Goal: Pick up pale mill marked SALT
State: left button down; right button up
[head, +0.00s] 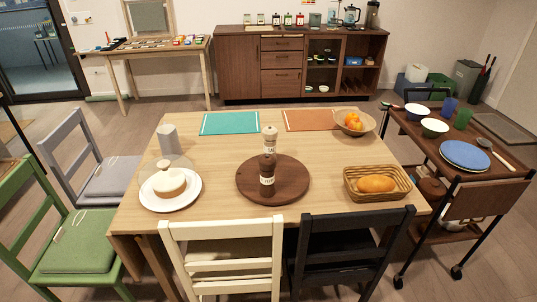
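The pale mill (270,139) stands upright near the middle of the wooden table, towards the back edge of the round dark board. A label with dark letters shows on it, too small to read surely. A dark brown mill (267,174) with a pale label stands in front of it on the round board (294,182) and hides its lower part, so I cannot tell whether the pale mill's foot is on the board. Neither of my grippers is in view.
The table (220,157) also bears a cake on a white plate (158,202), a grey cylinder (167,139), a bread basket (357,190), a fruit bowl (343,124) and two placemats. Chairs stand at the front and left. A trolley (436,150) stands at the right.

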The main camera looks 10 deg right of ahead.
aim_at(270, 147)
jog(key=i+z, duration=0.25)
jog(key=z, duration=0.2)
jog(key=i+z, duration=0.25)
jog(key=z, duration=0.15)
